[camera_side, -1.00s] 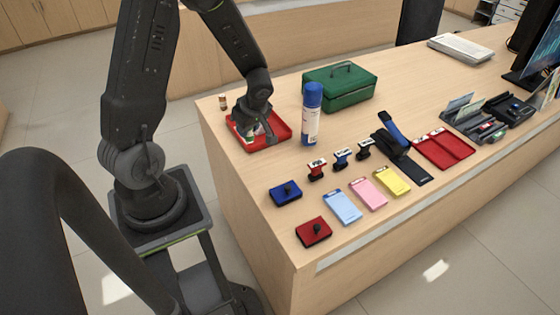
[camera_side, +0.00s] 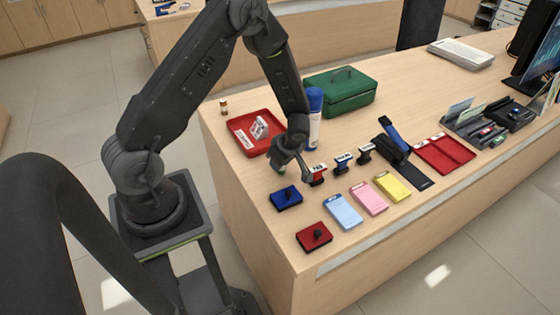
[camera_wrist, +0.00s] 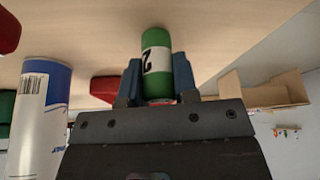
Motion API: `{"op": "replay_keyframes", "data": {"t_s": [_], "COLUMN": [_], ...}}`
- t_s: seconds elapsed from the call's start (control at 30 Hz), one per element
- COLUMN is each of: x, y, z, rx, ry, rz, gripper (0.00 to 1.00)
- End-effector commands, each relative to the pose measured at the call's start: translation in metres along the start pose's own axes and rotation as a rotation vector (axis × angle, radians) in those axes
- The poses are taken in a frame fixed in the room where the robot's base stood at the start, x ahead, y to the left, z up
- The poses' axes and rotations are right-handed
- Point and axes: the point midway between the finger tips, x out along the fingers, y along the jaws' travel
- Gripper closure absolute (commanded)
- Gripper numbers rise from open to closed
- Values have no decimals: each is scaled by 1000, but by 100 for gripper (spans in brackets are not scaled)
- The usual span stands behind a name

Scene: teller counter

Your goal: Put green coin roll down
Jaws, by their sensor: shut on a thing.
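The green coin roll (camera_wrist: 156,45), with a white band marked "2", stands between the jaws in the wrist view. In the side view only a small green part of it (camera_side: 280,169) shows beside the jaws. My gripper (camera_wrist: 157,78) is shut on the roll. In the side view my gripper (camera_side: 290,168) is low over the counter (camera_side: 245,185), behind the blue ink pad and left of the red stamp. I cannot tell whether the roll touches the counter.
A red tray (camera_side: 237,122) with white-banded items lies behind my gripper. Close by are a blue-and-white can (camera_side: 315,120), a red stamp (camera_side: 319,177) and a blue ink pad (camera_side: 286,197). Bare counter lies left of the blue pad. A green cash box (camera_side: 345,95) stands behind.

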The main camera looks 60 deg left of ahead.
Motion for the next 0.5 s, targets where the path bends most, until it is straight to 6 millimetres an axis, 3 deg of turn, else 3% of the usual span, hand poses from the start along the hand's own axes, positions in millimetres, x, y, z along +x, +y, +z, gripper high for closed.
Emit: {"op": "replay_keyframes", "data": {"t_s": [0.27,0.3,0.5], "x": [2,3,2], "y": [0,0,0], "z": [1,1,1], "rx": [0,0,0], "ry": [0,0,0], "rz": [0,0,0], "gripper": [100,71,51]}}
